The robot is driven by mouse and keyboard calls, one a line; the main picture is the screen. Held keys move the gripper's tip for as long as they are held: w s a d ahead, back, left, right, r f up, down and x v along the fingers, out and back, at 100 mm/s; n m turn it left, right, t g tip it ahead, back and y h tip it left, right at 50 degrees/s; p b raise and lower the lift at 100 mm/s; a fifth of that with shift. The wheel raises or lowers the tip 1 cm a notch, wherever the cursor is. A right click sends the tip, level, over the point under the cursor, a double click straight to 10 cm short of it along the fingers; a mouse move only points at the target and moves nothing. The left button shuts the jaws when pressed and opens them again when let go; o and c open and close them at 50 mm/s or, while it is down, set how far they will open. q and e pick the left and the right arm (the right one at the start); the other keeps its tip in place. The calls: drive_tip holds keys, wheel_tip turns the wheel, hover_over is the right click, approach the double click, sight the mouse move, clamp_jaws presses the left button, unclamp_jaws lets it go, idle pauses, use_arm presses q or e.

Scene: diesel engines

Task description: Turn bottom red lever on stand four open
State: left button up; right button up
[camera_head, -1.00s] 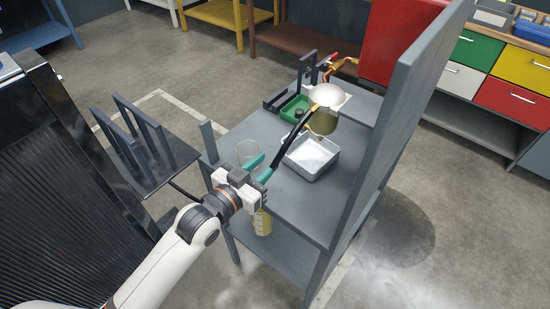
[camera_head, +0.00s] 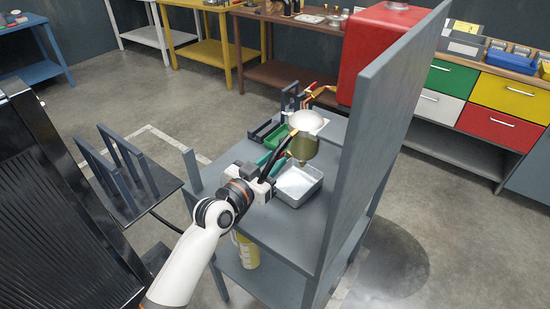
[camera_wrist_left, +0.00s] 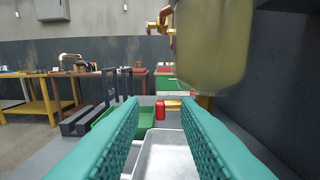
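My left gripper (camera_head: 278,156) reaches over the stand (camera_head: 262,228) in the head view, with its teal fingers beside the amber filter bowl (camera_head: 303,150). In the left wrist view the fingers (camera_wrist_left: 160,112) are apart with nothing held between them. A small red lever (camera_wrist_left: 160,110) shows in the gap between the fingertips, beside a brass-coloured fitting (camera_wrist_left: 174,103) below the bowl (camera_wrist_left: 212,48). I cannot tell how far it is turned. In the head view this lower lever is not clearly visible. My right gripper is not in view.
A metal tray (camera_head: 314,188) stands under the bowl. A green tray (camera_head: 272,140) and a dark bracket lie behind it. The grey upright panel (camera_head: 380,140) closes the stand's right side. A red tank (camera_head: 372,55) is behind. A black ribbed unit (camera_head: 45,215) stands at left.

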sight(280, 154)
use_arm(q)
drive_tip(key=shift+x, duration=0.8)
clamp_jaws()
drive_tip(key=r+g+y+p, duration=0.1)
drive_tip(key=p, duration=0.5)
drive_tip(key=r+g+y+p, duration=0.1)
drive_tip(key=g+p, duration=0.1)
drive_tip(key=p, duration=0.4)
drive_tip(key=w+d+r+g+y+p, duration=0.1)
drive_tip(key=g+p, duration=0.1)
drive_tip(key=p, duration=0.4)
drive_tip(key=shift+r+y+p, duration=0.1)
drive_tip(key=shift+y+p, duration=0.2)
drive_tip(key=shift+y, duration=0.1)
drive_tip(key=shift+w+g+y+p, duration=0.2)
drive_tip(key=shift+g+y+p, duration=0.3)
drive_tip(key=shift+g+p, duration=0.35)
